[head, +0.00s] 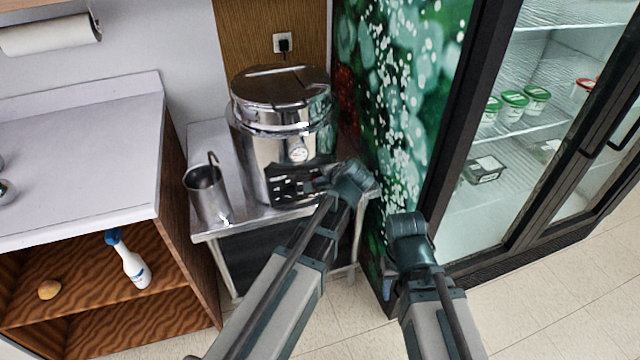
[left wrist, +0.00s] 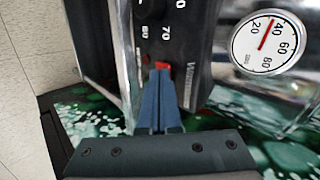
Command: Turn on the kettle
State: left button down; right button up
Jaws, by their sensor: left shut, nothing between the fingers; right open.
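The kettle is a large steel urn (head: 280,150) with a shut lid, on a small steel table. Its black control panel (head: 284,187) faces front, low on the body. My left gripper (head: 320,185) is shut and empty, with its tips at the panel. In the left wrist view the shut fingers (left wrist: 160,100) end at a small red switch (left wrist: 162,65) on the panel. Whether they touch it or sit just short, I cannot tell. A dial gauge (left wrist: 267,42) is beside the panel. My right gripper (head: 406,228) is open by the fridge; its fingertips are mostly hidden.
A steel jug (head: 207,193) with a hooked handle stands left of the urn on the steel table (head: 262,218). A glass-door fridge (head: 470,150) stands close on the right. A counter with an open shelf (head: 80,160) is on the left. A plug sits in the wall socket (head: 284,43).

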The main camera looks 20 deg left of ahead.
pick_arm(q)
jog(key=shift+w+a+m+t+h, duration=0.2)
jog(key=shift+a+m+t+h, duration=0.1)
jog(key=shift+m, duration=0.2)
jog(key=shift+d, duration=0.15)
jog(key=shift+w+d, duration=0.35)
jog(key=shift+d, duration=0.3)
jog(key=shift+s, duration=0.1)
